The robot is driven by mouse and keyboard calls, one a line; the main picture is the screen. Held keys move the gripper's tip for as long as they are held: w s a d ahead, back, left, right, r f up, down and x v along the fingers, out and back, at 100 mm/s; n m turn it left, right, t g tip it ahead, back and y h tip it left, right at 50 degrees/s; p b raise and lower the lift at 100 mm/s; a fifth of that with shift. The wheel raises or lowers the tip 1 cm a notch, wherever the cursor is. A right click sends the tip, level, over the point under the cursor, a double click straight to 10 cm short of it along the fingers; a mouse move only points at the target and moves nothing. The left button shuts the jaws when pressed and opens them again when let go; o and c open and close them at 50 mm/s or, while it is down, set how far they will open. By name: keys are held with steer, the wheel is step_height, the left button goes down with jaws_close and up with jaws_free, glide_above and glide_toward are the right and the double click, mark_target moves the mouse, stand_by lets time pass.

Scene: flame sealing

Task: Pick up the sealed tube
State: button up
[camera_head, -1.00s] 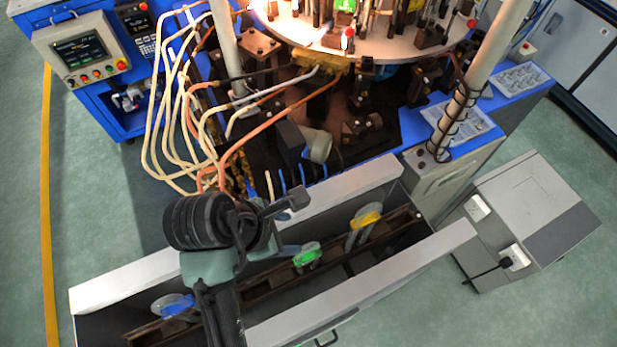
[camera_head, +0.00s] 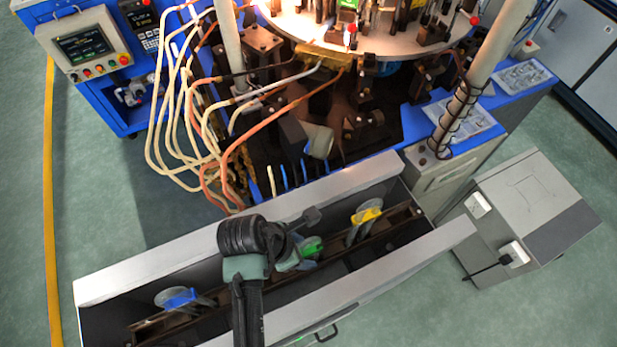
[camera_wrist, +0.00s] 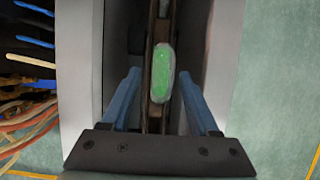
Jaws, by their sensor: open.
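Three clear tubes with coloured parts sit along a dark rail in a grey trough (camera_head: 150,263). The green tube (camera_head: 312,246) is in the middle and is partly hidden by my arm. The yellow tube (camera_head: 367,215) is at the right and the blue tube (camera_head: 180,297) at the left. I cannot tell from its look which one is sealed. My gripper (camera_head: 292,262) is at the trough beside the green tube. In the wrist view, my open gripper (camera_wrist: 160,75) has its blue fingers apart, with the green tube (camera_wrist: 162,75) in line between them and clear of both.
The trough's pale long walls flank the rail closely on both sides of my fingers. Several hoses (camera_head: 185,125) hang behind the trough at the left. A rotary machine (camera_head: 375,30) stands at the back. A grey cabinet (camera_head: 525,215) stands at the right.

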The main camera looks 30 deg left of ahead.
steer(key=shift+x, duration=1.05)
jaws_close()
